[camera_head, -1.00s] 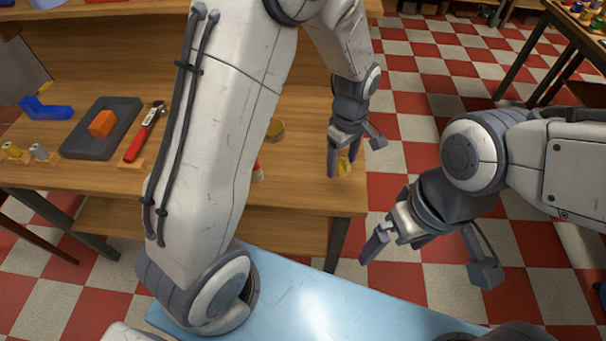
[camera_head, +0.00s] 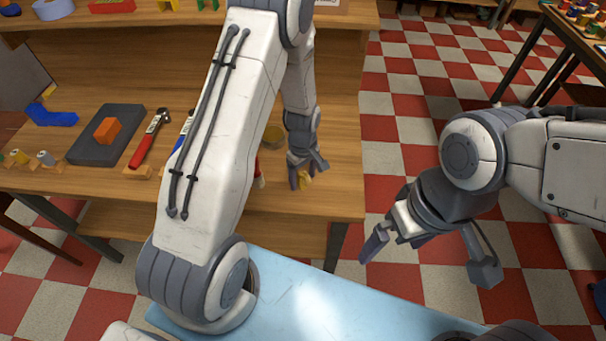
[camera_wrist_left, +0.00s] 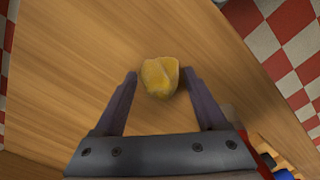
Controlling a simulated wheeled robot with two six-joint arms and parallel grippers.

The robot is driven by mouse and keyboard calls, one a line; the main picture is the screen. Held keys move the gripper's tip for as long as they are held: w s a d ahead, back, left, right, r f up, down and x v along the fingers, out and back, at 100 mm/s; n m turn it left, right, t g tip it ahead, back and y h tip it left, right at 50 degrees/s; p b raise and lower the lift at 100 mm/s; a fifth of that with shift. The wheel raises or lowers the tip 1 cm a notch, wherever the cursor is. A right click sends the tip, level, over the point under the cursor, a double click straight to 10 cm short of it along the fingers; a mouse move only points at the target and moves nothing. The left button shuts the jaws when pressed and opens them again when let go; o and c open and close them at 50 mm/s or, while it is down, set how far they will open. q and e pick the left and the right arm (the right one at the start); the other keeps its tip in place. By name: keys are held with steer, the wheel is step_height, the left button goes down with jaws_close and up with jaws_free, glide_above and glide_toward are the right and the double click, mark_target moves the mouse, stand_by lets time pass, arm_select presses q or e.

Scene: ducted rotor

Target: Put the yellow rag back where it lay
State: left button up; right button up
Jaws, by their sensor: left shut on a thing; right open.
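The yellow rag (camera_wrist_left: 159,77) is a crumpled lump between the fingertips of my left gripper (camera_wrist_left: 159,82) in the left wrist view. In the head view my left gripper (camera_head: 302,182) is shut on the rag (camera_head: 305,178), over the right part of the wooden table (camera_head: 325,130). Whether the rag touches the tabletop I cannot tell. My right gripper (camera_head: 390,243) is open and empty, off the table's right side, above the checkered floor.
A round tin (camera_head: 273,136) stands behind my left gripper. My left arm partly hides a red and white item (camera_head: 259,178). An orange block (camera_head: 106,130) on a dark plate (camera_head: 85,150), a red-handled tool (camera_head: 145,147) and a blue part (camera_head: 50,116) lie at left.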

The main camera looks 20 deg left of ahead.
mark_target(303, 174)
arm_select(q)
steer(key=shift+f, duration=0.1)
steer(key=o, duration=1.2)
steer(key=shift+o, duration=0.2)
steer(key=shift+r, duration=0.25)
step_height(303, 174, up, 12)
steer(key=b, duration=0.2)
steer(key=shift+f, duration=0.25)
step_height(303, 174, down, 11)
steer(key=shift+w+f+p, duration=0.1)
steer(key=shift+f+p, duration=0.1)
steer(key=shift+p, duration=0.65)
steer(key=shift+r, duration=0.55)
